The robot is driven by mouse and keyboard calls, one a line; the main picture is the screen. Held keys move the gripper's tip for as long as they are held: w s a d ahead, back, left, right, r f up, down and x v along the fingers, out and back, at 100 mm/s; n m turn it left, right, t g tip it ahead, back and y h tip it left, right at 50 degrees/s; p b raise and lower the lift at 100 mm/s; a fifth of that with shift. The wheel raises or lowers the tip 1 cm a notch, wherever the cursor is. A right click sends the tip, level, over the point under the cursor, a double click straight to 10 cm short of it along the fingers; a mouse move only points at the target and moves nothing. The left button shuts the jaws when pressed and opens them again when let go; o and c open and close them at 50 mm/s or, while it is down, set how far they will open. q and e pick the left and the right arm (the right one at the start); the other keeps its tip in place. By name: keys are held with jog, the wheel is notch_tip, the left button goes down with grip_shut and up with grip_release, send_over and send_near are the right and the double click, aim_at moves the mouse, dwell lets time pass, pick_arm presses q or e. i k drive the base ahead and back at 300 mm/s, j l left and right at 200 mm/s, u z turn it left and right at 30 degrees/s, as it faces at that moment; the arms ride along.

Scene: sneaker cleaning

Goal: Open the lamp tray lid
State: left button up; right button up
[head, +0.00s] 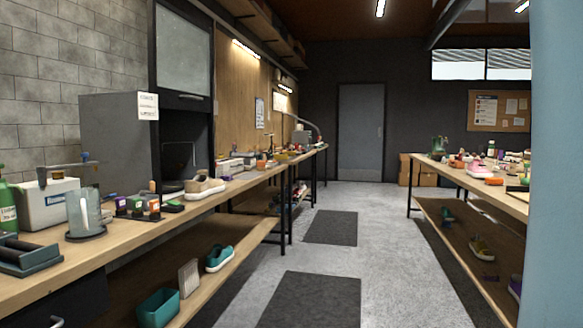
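I cannot tell for sure which thing is the lamp tray or its lid. A dark tray-like holder (25,255) lies at the bench's near left, partly cut off by the picture edge. A grey cabinet (118,135) stands behind, its dark front open below a raised glass door (184,50). Neither of my grippers is in the head view.
The left bench (150,222) holds a clear jug (85,212), small bottles and a beige sneaker (204,187). A teal bin (158,308) sits on its lower shelf. A cluttered bench (515,203) stands right. The aisle with dark mats (310,300) is clear. A pale blue surface fills the right edge.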

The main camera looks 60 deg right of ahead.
aim_at(225, 165)
jog(key=z, duration=1.5)
jog(key=u, duration=0.3)
jog(key=i+l+u, duration=0.2)
jog(key=i+u, duration=0.15)
jog(key=i+l+u, duration=0.35)
jog(key=i, duration=0.2)
